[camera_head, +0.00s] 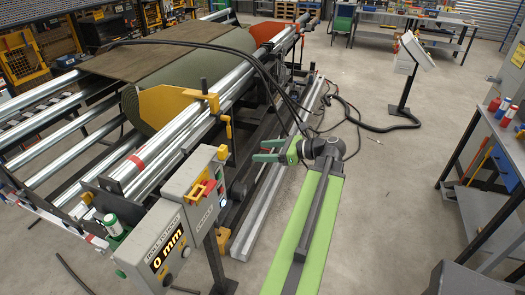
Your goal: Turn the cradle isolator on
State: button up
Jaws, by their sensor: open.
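The cradle isolator (205,188) is a red and yellow switch on the side of a grey control box at lower centre-left. Lettering runs along the box edge below it. I cannot tell which way its handle is set. My gripper (260,150) is open and empty, with green fingers pointing left. In the picture it is above and to the right of the isolator, clearly apart from it. My green arm (313,225) reaches up from the bottom edge.
The roller cradle with a green turf roll (168,108) fills the left. Black cables run behind my gripper. A workbench (500,145) stands at right. The floor right of my arm is open.

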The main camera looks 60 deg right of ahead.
aim_at(211, 185)
jog(key=k, duration=1)
